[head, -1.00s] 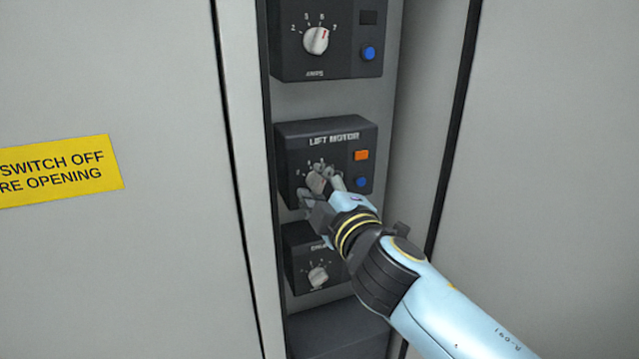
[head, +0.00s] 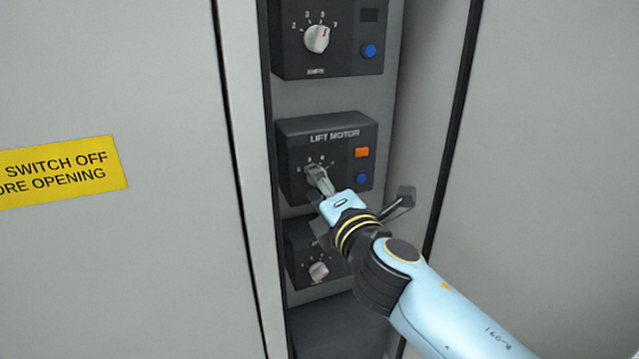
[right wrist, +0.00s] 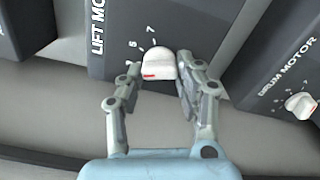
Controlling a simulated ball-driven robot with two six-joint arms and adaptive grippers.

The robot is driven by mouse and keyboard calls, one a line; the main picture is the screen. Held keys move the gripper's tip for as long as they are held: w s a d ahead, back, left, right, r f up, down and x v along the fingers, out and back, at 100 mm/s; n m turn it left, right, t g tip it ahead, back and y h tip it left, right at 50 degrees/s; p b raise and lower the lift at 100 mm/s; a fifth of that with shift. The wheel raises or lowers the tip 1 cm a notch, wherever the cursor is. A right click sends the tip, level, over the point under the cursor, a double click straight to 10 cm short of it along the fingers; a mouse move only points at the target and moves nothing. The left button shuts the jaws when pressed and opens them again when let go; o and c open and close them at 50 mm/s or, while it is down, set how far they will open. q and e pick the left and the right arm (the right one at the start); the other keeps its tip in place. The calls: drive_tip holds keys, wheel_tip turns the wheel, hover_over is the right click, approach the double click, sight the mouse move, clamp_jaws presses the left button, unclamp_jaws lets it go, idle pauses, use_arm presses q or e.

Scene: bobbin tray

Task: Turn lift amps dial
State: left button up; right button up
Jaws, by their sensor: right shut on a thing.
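The lift motor unit (head: 290,135) is a dark box in the middle of the cabinet column. Its white amps dial (right wrist: 158,64) shows between my right gripper's fingers (right wrist: 160,84) in the right wrist view, with a red mark at its lower left edge there. The numbers 5 and 7 show beside it. My right gripper (head: 317,176) is shut on this dial, one finger on each side. In the head view the fingers mostly hide the dial. My left gripper is not in view.
Another unit above has its own white dial (head: 316,39) and a blue button (head: 369,51). The drum motor unit with its dial (head: 318,271) sits just below, close to my wrist. An orange button (head: 362,152) and blue button (head: 361,179) are right of the lift dial.

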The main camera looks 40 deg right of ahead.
drive_tip(key=shift+f, duration=0.15)
idle(0.3)
drive_tip(key=o, duration=1.1)
drive_tip(key=shift+o, duration=0.2)
drive_tip(key=shift+s, duration=0.1)
drive_tip(key=v, duration=1.2)
